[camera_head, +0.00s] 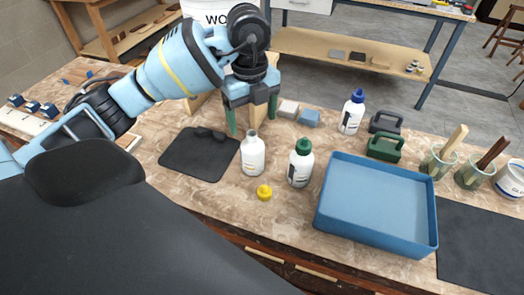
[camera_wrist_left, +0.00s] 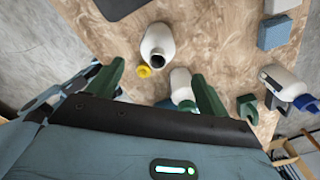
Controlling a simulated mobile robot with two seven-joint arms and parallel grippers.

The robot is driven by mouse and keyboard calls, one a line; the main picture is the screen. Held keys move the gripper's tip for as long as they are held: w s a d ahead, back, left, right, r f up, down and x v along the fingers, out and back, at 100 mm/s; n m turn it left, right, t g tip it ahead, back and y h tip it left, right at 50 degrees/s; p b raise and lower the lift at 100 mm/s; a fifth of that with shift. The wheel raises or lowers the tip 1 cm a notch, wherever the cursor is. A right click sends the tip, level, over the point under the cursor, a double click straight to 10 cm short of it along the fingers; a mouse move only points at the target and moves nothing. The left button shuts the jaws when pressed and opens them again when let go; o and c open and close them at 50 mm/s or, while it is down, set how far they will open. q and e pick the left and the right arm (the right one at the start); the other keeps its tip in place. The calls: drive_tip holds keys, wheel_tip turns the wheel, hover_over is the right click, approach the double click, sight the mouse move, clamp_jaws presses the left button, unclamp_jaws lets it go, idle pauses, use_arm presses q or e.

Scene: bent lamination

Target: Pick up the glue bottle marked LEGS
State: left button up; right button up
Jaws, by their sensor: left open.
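Three white glue bottles stand on the bench in the head view; their label words are too small to read. An uncapped bottle (camera_head: 253,156) is nearest below my left gripper (camera_head: 252,122); it also shows in the left wrist view (camera_wrist_left: 158,46). A yellow cap (camera_head: 264,192) lies in front of it. A green-capped bottle (camera_head: 299,166) stands to its right. A blue-capped bottle (camera_head: 350,117) stands farther back. My left gripper is open and empty, fingers pointing down, above and behind the uncapped bottle. My right gripper does not show.
A blue tray (camera_head: 330,185) stands right of the bottles. A black mat (camera_head: 190,163) lies to the left. Small blocks (camera_head: 309,117) lie behind the bottles. A green clamp-like holder (camera_head: 384,148) and jars (camera_head: 439,160) stand at the right. Bare bench lies around the yellow cap.

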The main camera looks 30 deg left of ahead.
sight(252, 133)
use_arm(q)
drive_tip(key=shift+w+a+r, duration=0.1)
drive_tip(key=shift+a+r, duration=0.1)
drive_tip(key=shift+a, duration=0.1)
drive_tip(key=shift+f, duration=0.1)
wheel_tip(252, 133, down, 2)
drive_tip(key=shift+f, duration=0.15)
drive_tip(key=shift+s+d+f, duration=0.15)
drive_tip(key=shift+f, duration=1.2)
drive_tip(key=shift+s+d+f, duration=0.1)
drive_tip(key=shift+s+f, duration=0.05)
drive_tip(key=shift+f, duration=1.15)
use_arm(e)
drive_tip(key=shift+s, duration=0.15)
use_arm(q)
drive_tip(key=c, duration=1.5)
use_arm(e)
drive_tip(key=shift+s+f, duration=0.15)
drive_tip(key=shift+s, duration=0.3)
use_arm(q)
drive_tip(key=shift+r, duration=0.1)
